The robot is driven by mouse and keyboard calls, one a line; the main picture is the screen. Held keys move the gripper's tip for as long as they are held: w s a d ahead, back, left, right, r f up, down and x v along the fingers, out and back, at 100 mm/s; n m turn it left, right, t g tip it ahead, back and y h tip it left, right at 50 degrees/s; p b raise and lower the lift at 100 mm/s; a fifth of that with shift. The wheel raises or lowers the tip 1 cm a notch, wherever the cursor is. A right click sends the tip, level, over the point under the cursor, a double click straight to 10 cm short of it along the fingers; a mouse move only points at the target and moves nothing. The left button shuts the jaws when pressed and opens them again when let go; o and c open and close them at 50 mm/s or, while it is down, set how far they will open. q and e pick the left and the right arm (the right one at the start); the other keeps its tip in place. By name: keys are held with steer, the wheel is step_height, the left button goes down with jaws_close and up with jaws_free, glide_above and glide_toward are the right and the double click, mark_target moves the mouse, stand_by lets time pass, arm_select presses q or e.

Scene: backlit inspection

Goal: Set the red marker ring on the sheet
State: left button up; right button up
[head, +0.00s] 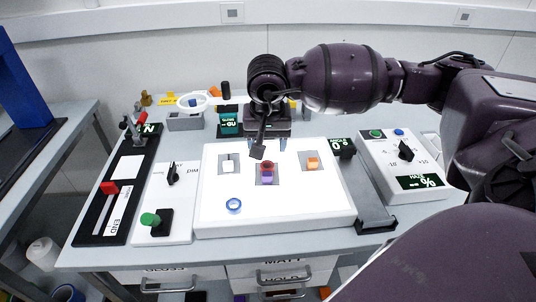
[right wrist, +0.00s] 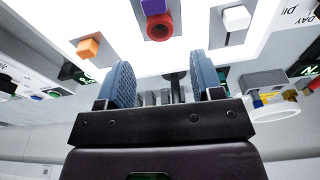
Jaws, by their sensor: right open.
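The red marker ring (head: 267,165) is on the lit white panel (head: 300,210), at the far end of a small grey square patch, right behind a purple block (head: 267,179). I cannot tell whether they touch. In the right wrist view the red ring (right wrist: 160,29) shows with its dark hole, beside the purple block (right wrist: 153,6). My right gripper (head: 268,146) is open and empty, pointing down just behind the ring. Its blue fingers (right wrist: 163,72) are apart in the right wrist view, with the ring beyond them. My left gripper is out of view.
Dial box (head: 163,205) stands left, another (head: 405,165) right. The panel's front right is bare.

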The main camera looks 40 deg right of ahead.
steer(key=r, duration=0.4)
steer(key=shift+s+a+r, duration=0.2)
steer(key=shift+s+r, duration=0.15)
steer(key=shift+r, duration=0.05)
